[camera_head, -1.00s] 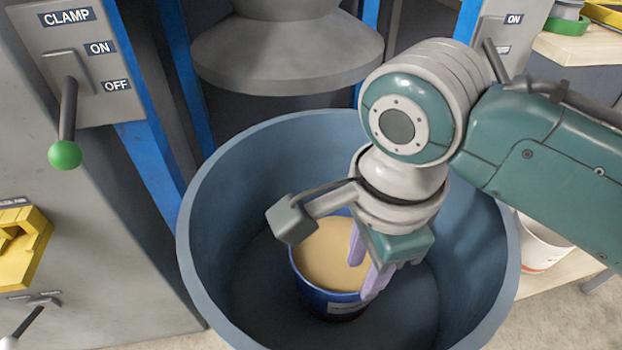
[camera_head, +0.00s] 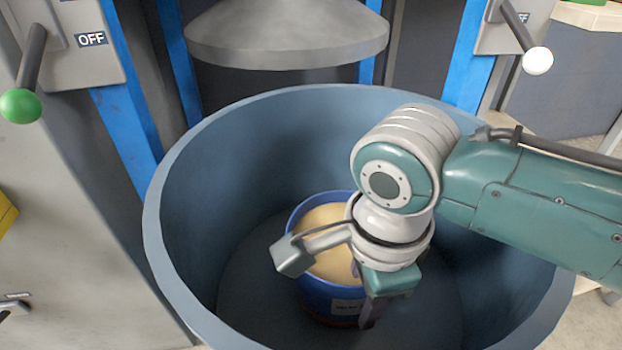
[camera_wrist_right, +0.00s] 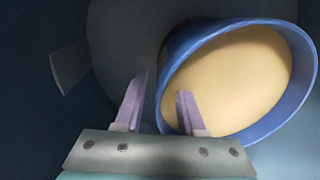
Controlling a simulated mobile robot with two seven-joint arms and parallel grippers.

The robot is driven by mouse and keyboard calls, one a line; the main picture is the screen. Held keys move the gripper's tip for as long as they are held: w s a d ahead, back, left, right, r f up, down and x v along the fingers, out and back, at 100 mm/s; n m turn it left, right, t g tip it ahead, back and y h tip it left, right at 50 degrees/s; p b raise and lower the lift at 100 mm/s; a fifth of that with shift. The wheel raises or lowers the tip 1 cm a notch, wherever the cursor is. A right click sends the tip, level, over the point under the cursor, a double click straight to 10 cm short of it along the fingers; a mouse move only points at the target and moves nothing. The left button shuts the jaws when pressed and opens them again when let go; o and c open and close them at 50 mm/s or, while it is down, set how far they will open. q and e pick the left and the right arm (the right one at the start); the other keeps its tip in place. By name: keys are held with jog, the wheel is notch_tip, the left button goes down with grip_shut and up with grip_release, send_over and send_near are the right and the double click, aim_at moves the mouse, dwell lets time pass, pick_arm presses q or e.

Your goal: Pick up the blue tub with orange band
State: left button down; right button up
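The blue tub (camera_head: 313,297) stands upright on the floor of a large blue-grey vat and is full of a tan material. A reddish-orange strip and a pale label show low on its wall. My right gripper (camera_head: 363,292) points down at the tub's near right rim, open. In the right wrist view, one finger of the gripper (camera_wrist_right: 158,100) is over the tan contents and the other is outside the tub (camera_wrist_right: 302,60), so the rim lies between them. I cannot tell whether either finger touches the wall. My left gripper is not in view.
The vat (camera_head: 225,145) has a high wall all round the tub and my right wrist. A grey conical machine head (camera_head: 285,40) hangs above its back. A green-knobbed lever (camera_head: 21,106) is at left, a white-knobbed one (camera_head: 537,61) at right. The vat floor left of the tub is clear.

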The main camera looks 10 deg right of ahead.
jog(key=shift+r, duration=0.1)
jog(key=shift+c, duration=0.2)
grip_shut()
jog(key=shift+w, duration=0.1)
dwell(0.9)
